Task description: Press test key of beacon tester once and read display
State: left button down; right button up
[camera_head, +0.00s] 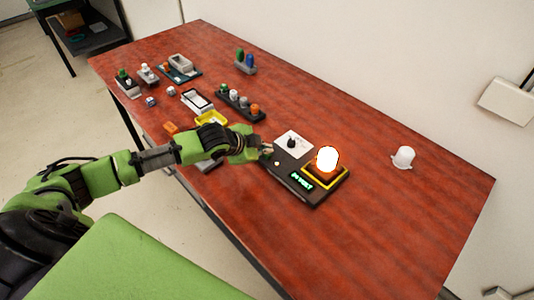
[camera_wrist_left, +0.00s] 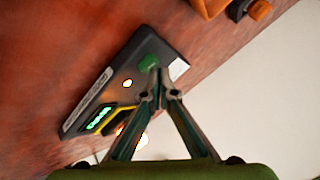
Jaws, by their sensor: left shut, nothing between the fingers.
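The beacon tester (camera_head: 312,196) is a dark flat box near the front edge of the red-brown table. A glowing beacon (camera_head: 327,160) sits in its yellow-edged socket. Its small display (camera_head: 302,181) is lit with green characters, too small to read surely; the display also glows in the left wrist view (camera_wrist_left: 98,119). The green test key (camera_wrist_left: 148,62) shows in the left wrist view, near a lit yellowish lamp (camera_wrist_left: 127,83). My left gripper (camera_head: 268,149) is shut and empty, its fingertips (camera_wrist_left: 159,72) just beside or over the key; I cannot tell whether they touch it.
A white plate with a black knob (camera_head: 293,144) adjoins the tester. A white dome (camera_head: 403,157) stands to the right. A yellow tray (camera_head: 211,118), a rack of coloured caps (camera_head: 240,102) and other small parts lie to the left.

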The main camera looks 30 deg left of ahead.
aim_at(266, 156)
pick_arm(q)
jog(key=shift+f, duration=0.1)
dwell(0.3)
jog(key=shift+f, duration=0.45)
dwell(0.5)
jog(key=shift+r, duration=0.1)
jog(key=shift+r+p, duration=0.85)
jog(key=shift+p, duration=0.1)
notch_tip(266, 156, up, 5)
jog(key=p, duration=0.5)
dwell(0.5)
